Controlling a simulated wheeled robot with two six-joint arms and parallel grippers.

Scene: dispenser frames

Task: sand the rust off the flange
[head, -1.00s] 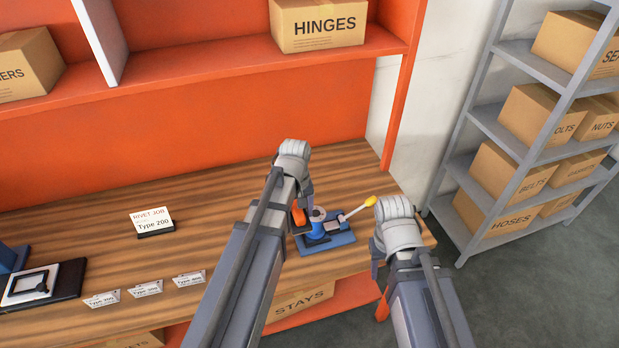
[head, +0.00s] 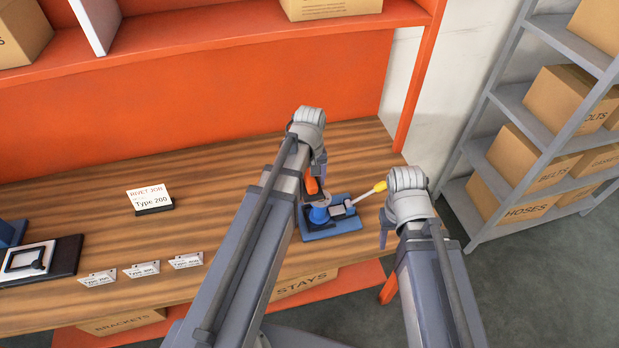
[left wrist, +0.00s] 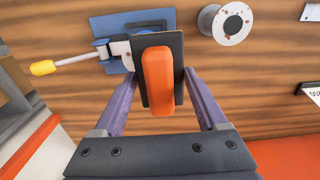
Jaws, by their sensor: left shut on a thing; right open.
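My left gripper (left wrist: 160,78) is shut on a sanding block with an orange grip (left wrist: 158,80) and a dark plate (left wrist: 140,98). The orange grip also shows in the head view (head: 311,185), above the left part of the blue clamp fixture (head: 345,225). The fixture has a yellow-tipped lever (head: 379,187); in the left wrist view its blue base (left wrist: 104,27) is partly hidden by the block. A round grey flange with rust spots (left wrist: 231,22) is beside the base in the left wrist view, apart from the block. My right gripper (head: 384,232) is open and empty, right of the fixture.
A "RIVET JOB Type 200" sign (head: 150,199) and several small type labels (head: 142,269) are on the wooden bench (head: 230,212). A black tray (head: 68,262) is at the left. An orange shelf (head: 220,44) runs behind; a grey rack (head: 480,215) with boxes stands right.

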